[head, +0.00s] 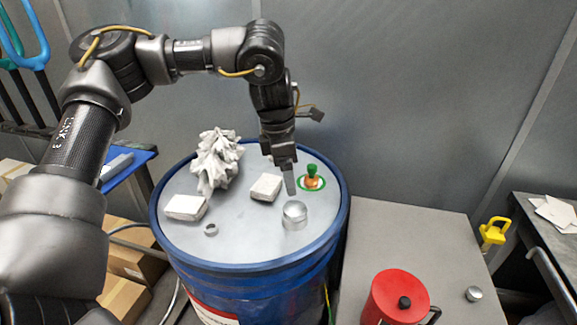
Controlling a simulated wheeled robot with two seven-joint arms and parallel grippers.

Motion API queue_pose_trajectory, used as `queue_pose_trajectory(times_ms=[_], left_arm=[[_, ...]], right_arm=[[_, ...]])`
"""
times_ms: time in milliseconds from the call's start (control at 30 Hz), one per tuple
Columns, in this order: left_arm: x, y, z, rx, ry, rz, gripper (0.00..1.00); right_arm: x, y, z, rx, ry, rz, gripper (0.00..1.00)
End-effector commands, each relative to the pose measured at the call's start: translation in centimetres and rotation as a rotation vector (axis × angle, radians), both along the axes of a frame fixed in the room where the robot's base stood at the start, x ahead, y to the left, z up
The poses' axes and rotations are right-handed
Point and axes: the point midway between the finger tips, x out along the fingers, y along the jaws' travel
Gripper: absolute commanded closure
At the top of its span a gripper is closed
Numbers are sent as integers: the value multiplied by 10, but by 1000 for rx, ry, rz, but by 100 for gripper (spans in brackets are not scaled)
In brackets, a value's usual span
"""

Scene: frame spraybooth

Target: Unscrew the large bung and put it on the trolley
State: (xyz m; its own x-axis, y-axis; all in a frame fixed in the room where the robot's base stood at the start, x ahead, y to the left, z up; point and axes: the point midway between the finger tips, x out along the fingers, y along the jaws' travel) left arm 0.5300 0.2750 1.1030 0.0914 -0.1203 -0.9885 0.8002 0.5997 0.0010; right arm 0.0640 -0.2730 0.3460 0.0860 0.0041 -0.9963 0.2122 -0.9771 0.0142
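A silver round cap that looks like the large bung (295,215) stands on the lid of the blue drum (250,280), right of centre. Whether it is threaded in or loose cannot be told. My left gripper (286,183) points down just behind and above it, apparently apart from it. Only one grey fingertip shows clearly, so its opening cannot be told. A smaller metal ring or bung (211,230) sits at the lid's front left. I cannot tell for sure which surface is the trolley; a dark one with a rail (553,240) stands at the right edge. My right gripper is not in view.
On the lid are a crumpled white rag (216,160), two pale blocks (185,207) (266,187) and a green-and-orange fitting (312,178). A grey bench (400,235) carries a red can (395,300) and a metal cap (473,294); its rear is clear. A yellow object (493,232) hangs beyond.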

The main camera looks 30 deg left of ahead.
Motion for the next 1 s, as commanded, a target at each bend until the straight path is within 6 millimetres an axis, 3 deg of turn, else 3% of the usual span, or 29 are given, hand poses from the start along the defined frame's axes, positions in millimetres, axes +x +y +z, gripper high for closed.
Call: queue_pose_trajectory(times_ms=[167, 533, 733, 1000], left_arm=[[1, -3, -25, 2, 6, -1, 21], [6, -9, -85, 2, 4, 3, 21], [7, -10, -99, 1, 2, 4, 21], [8, -10, -102, 0, 1, 4, 21]], right_arm=[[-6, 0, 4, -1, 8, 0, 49], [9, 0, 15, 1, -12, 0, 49], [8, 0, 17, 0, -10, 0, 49], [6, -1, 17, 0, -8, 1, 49]])
